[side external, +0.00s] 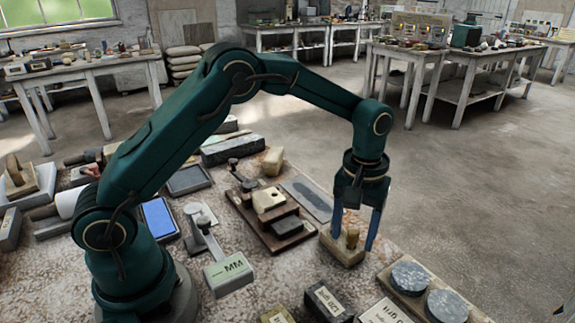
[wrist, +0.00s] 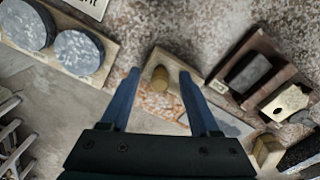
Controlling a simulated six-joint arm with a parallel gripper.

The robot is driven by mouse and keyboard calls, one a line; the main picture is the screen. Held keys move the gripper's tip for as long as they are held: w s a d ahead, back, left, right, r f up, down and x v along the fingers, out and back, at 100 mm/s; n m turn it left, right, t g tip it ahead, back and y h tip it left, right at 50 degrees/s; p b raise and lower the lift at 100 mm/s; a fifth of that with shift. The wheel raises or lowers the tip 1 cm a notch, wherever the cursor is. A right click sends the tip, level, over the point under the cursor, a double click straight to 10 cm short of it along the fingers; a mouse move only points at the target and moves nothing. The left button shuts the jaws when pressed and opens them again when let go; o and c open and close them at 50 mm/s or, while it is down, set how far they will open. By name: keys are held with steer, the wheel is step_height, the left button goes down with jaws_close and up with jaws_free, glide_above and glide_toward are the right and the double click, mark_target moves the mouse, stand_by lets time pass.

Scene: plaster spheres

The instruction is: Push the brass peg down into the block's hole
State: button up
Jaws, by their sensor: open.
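The brass peg (side external: 352,238) stands upright on a small pale wooden stand (side external: 335,249) near the table's right edge. In the wrist view the peg (wrist: 160,79) shows between my blue fingers. My gripper (side external: 354,239) points down and is open, one finger on each side of the peg, with a gap to it. It also shows in the wrist view (wrist: 159,75). The cream block (side external: 268,201) with a dark hole in its top sits on a brown wooden base, left of my gripper. In the wrist view the block (wrist: 286,104) is at the right; its hole looks empty.
A dark grey slab (side external: 288,226) lies on the brown base (side external: 262,232) beside the block. A flat grey plate (side external: 308,200) lies behind. Grey discs (side external: 410,275) on a board stand at the front right. Labelled boxes (side external: 328,300) stand in front. A rough tan cube (side external: 272,161) is farther back.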

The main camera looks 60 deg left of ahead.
mark_target(355, 231)
steer(key=shift+f, duration=0.15)
jaws_close()
step_height(355, 231, up, 4)
steer(key=shift+f, duration=0.1)
steer(key=s+a+r, duration=0.2)
steer(key=a+r, duration=0.1)
steer(key=a, duration=0.6)
steer(key=s+a+r, duration=0.3)
steer(key=a, duration=0.6)
steer(key=shift+a+r, duration=0.3)
steer(key=shift+a, duration=0.1)
